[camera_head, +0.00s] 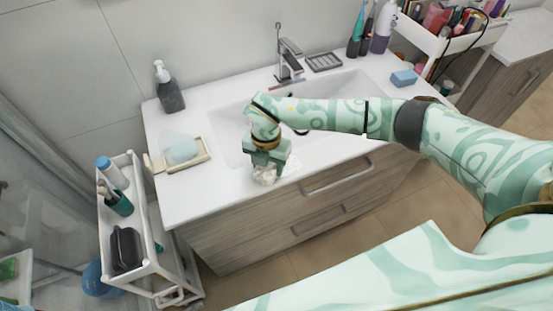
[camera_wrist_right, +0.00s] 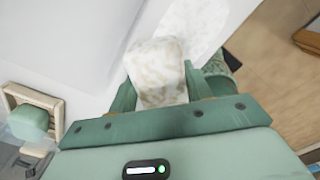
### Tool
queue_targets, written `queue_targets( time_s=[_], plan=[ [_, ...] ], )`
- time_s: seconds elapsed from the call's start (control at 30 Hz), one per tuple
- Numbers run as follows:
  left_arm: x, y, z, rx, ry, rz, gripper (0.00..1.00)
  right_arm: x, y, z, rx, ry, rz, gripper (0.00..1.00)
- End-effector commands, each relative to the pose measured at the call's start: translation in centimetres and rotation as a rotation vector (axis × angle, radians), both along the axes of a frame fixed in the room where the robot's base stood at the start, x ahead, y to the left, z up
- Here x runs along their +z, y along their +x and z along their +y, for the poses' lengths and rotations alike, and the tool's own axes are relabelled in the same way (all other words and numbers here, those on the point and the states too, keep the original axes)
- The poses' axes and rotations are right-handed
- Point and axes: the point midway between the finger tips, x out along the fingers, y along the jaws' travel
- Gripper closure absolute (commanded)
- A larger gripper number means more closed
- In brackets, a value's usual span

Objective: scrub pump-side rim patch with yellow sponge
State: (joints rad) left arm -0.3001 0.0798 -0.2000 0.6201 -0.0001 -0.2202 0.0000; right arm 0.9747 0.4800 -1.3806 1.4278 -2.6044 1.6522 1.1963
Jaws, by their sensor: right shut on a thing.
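My right gripper (camera_head: 267,164) is over the front rim of the white sink counter (camera_head: 200,200). It is shut on a pale, mottled cream block (camera_head: 265,178), which looks like the sponge; little yellow shows on it. In the right wrist view the sponge (camera_wrist_right: 157,72) sits between the two fingers of the gripper (camera_wrist_right: 160,90). A whitish, mottled patch (camera_wrist_right: 195,25) lies on the rim just beyond the sponge; whether they touch is unclear. The dark pump bottle (camera_head: 169,90) stands at the counter's back left. My left gripper is not in view.
A soap dish (camera_head: 203,157) with a pale green block is left of the basin (camera_head: 228,150). The faucet (camera_head: 288,62) and a drain tray (camera_head: 324,62) are behind. A blue sponge (camera_head: 404,78) lies at right. A white cart (camera_head: 150,245) stands at left.

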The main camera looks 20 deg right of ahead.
Motion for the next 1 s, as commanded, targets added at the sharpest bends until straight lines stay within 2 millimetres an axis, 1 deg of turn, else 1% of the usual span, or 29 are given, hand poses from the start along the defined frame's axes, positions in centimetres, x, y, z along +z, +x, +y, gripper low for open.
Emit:
queue_targets(
  time_s=[0.13, 0.23, 0.33, 0.47, 0.8, 1.0],
  plan=[
    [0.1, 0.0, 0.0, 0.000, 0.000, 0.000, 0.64, 0.1, 0.0, 1.2, 0.000, 0.000, -0.001, 0.69],
    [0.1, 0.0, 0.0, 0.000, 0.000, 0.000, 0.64, 0.1, 0.0, 1.5, -0.001, -0.001, -0.002, 0.69],
    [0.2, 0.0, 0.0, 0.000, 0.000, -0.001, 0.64, 0.2, 0.0, 1.3, -0.002, -0.001, -0.002, 0.69],
    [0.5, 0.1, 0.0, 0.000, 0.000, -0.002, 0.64, 0.2, 0.1, 0.3, -0.004, -0.001, -0.001, 0.69],
    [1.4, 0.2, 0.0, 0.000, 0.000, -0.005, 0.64, 0.0, 0.2, -3.1, -0.004, -0.001, -0.001, 0.69],
    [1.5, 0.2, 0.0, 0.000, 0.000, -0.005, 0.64, -0.1, 0.2, -3.8, -0.003, -0.001, -0.001, 0.69]
  ],
)
